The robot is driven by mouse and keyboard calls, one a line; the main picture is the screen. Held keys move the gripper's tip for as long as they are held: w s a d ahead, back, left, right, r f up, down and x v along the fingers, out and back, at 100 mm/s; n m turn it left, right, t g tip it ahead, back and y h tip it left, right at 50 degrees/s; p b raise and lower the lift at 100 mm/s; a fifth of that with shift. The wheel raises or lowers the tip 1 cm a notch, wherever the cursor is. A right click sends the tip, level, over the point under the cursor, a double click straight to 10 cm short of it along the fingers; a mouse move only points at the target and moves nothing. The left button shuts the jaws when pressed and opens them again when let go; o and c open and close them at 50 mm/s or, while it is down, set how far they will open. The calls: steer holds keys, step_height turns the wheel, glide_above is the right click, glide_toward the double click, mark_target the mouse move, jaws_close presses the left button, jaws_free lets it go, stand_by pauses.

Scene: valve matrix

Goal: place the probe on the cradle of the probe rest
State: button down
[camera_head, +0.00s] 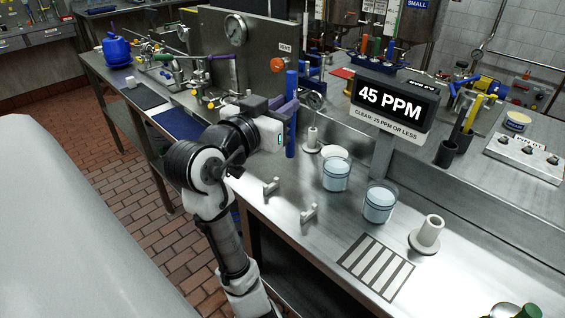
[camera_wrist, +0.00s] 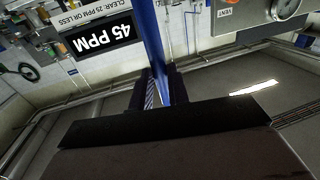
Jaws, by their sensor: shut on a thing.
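The probe is a long blue rod (camera_head: 291,140), held upright in the head view. My gripper (camera_head: 284,108) is shut around its middle; in the wrist view the dark fingers (camera_wrist: 161,88) close on the blue rod (camera_wrist: 151,35). The probe rest's cradle appears to be two small pale forked posts on the bench, one nearer the back (camera_head: 270,186) and one nearer the front (camera_head: 309,213). Both posts look empty. The probe is behind and above them in the picture, apart from them. I cannot tell how far its lower end is above the bench.
Two glasses of pale blue liquid (camera_head: 336,175) (camera_head: 380,204) stand right of the posts. A display (camera_head: 392,104) reads 45 PPM. A white stand (camera_head: 428,235) and striped mat (camera_head: 376,266) lie further right. A slim white post (camera_head: 312,139) stands close beside the probe.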

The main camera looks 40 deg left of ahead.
mark_target(287, 157)
step_height(287, 157, down, 13)
steer(key=shift+r+p, duration=0.2)
steer(key=shift+p, duration=0.1)
steer(key=shift+f+b, duration=0.65)
steer(key=shift+f, duration=0.05)
steer(key=c, duration=1.3)
jaws_free()
steer(key=shift+r, duration=0.1)
steer(key=shift+c, duration=0.2)
